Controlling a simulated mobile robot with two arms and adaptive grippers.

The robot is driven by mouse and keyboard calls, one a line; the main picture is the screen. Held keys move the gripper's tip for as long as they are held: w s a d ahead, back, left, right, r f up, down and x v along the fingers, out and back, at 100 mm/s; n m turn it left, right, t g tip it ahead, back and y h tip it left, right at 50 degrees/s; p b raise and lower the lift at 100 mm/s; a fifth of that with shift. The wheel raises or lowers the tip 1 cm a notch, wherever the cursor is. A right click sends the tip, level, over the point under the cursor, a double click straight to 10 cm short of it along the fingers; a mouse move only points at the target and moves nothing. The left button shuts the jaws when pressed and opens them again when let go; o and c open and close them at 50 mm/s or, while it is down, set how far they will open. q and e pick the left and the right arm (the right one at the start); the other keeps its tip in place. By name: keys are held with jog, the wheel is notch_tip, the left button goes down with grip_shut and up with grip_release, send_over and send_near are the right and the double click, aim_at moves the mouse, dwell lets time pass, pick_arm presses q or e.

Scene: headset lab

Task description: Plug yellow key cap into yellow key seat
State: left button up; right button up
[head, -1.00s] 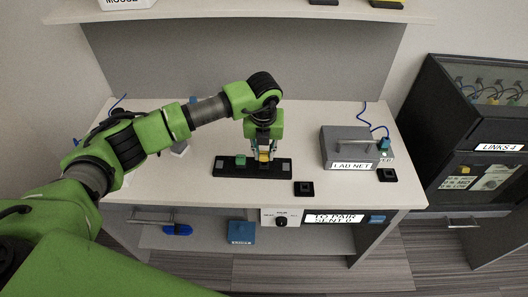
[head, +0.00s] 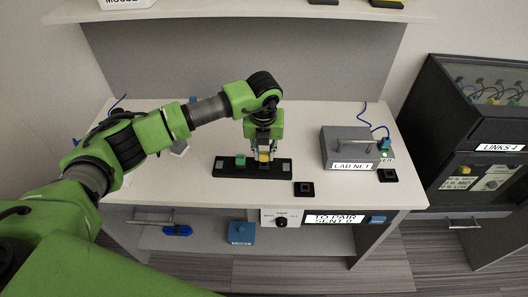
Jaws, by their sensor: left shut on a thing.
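My left gripper (head: 263,153) points down over the black key board (head: 284,168) on the white table. It is shut on the yellow key cap (head: 264,157), which shows low between its fingers at the board. The yellow key seat is hidden under the cap and the fingers, so I cannot tell whether the cap is seated or just above it. A green key cap (head: 240,161) stands on the board just left of my gripper. My right gripper is not in view.
A grey LAB NET box (head: 343,147) with a handle and a blue cable stands right of the board. Small black pads (head: 304,189) lie at the table's front right. A dark cabinet (head: 467,130) stands further right. The table between board and box is clear.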

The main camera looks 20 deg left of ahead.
pick_arm(q)
jog(key=shift+f, duration=0.2)
jog(key=shift+f+b, duration=0.3)
jog(key=shift+b, duration=0.15)
jog(key=shift+f+b, duration=0.5)
jog(key=shift+f, duration=0.15)
jog(key=o, duration=0.8)
jog(key=shift+r, duration=0.1)
